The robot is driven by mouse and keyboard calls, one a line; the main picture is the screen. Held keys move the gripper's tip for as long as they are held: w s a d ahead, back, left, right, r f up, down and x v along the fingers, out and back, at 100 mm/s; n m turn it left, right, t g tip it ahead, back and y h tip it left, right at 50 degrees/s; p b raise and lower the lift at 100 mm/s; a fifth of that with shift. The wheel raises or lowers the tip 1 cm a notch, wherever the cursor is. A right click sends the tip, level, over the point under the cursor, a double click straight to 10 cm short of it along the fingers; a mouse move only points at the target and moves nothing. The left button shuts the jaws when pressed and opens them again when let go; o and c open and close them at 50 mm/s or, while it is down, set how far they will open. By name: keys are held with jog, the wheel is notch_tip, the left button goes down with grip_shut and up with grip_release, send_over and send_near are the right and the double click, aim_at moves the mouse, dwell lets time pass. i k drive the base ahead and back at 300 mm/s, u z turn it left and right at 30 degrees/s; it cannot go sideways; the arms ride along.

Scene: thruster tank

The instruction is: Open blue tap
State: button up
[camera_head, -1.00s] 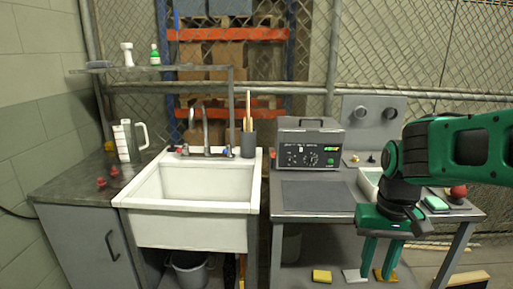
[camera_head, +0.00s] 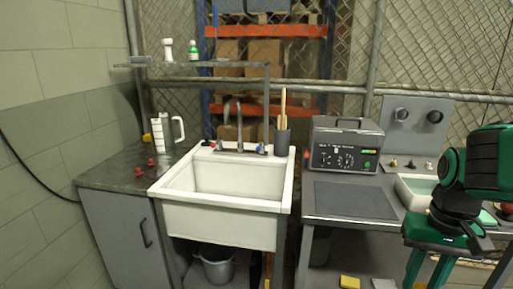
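The blue tap (camera_head: 262,148) is a small blue handle at the right of the faucet (camera_head: 239,128), on the back rim of the white sink (camera_head: 215,207). A red tap (camera_head: 212,145) sits at the left of the faucet. I cannot tell the blue tap's exact angle at this size. My green gripper (camera_head: 427,270) is at the lower right, in front of the workbench and well away from the taps. Its fingers point down and are apart with nothing between them; their tips are near or past the bottom edge.
A dark cup of brushes (camera_head: 282,143) stands close to the right of the blue tap. A grey control box (camera_head: 345,147) is on the workbench (camera_head: 355,200). A white jug (camera_head: 160,137) and red knobs (camera_head: 150,162) are on the left counter. A shelf (camera_head: 200,65) hangs above the sink.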

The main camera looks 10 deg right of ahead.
aim_at(261, 143)
jog(key=u, duration=0.35)
jog(key=i, duration=1.1)
jog(key=z, duration=0.45)
